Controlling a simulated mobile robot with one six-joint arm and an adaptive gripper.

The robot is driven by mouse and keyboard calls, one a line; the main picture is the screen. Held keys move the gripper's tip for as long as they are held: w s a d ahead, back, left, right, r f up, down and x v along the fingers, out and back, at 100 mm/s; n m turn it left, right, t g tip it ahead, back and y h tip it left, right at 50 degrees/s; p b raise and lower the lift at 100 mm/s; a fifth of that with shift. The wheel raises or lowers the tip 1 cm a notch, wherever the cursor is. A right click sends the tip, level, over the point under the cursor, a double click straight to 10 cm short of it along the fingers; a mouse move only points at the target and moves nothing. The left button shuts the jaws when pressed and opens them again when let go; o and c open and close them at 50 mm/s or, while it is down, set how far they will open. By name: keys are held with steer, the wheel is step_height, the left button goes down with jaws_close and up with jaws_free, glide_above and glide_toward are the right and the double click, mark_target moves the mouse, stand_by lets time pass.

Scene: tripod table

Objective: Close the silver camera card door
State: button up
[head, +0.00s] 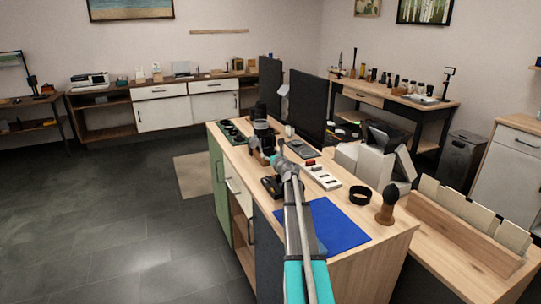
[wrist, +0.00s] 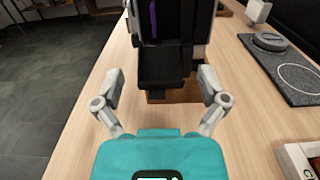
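A dark device with pale silver edges, apparently the silver camera (wrist: 203,22), stands at the top centre of the wrist view. A purple strip shows inside its dark, open-looking face. A black panel (wrist: 165,68) sits low on the side facing me; it looks like the open card door, but I cannot be sure. My gripper (wrist: 162,80) is open and empty, its fingers spread to either side of the panel's near edge, with no clear contact. In the head view my gripper (head: 281,160) is just in front of the camera (head: 266,145), which is small and partly hidden.
A dark slate board (wrist: 285,75) with a round puck lies right of the camera. A white box (wrist: 297,160) is at the lower right. A blue mat (head: 335,226), black ring (head: 360,195) and monitor (head: 308,108) are on the wooden table. Bare wood lies left of the camera.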

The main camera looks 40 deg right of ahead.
mark_target(267, 149)
steer(key=c, duration=1.1)
steer(key=shift+w+r+g+y+p, duration=0.15)
steer(key=shift+r+g+p, duration=0.2)
steer(key=shift+g+p, duration=0.9)
steer(key=shift+s+r+g+y+p, duration=0.1)
steer(key=shift+r+g+p, duration=0.3)
steer(key=shift+p, duration=1.65)
steer(key=shift+w+r+g+y+p, duration=0.15)
steer(key=shift+r+g+p, duration=0.2)
steer(key=shift+g+p, duration=0.9)
steer(key=shift+w+d+r+g+y+p, duration=0.1)
steer(key=shift+r+g+y+p, duration=0.3)
steer(key=shift+p, duration=0.95)
steer(key=shift+w+a+r+g+p, duration=0.15)
steer(key=shift+g+p, duration=0.6)
steer(key=shift+p, duration=0.6)
steer(key=shift+w+d+r+g+y+p, duration=0.15)
steer(key=shift+g+p, duration=0.4)
steer(key=shift+p, duration=0.8)
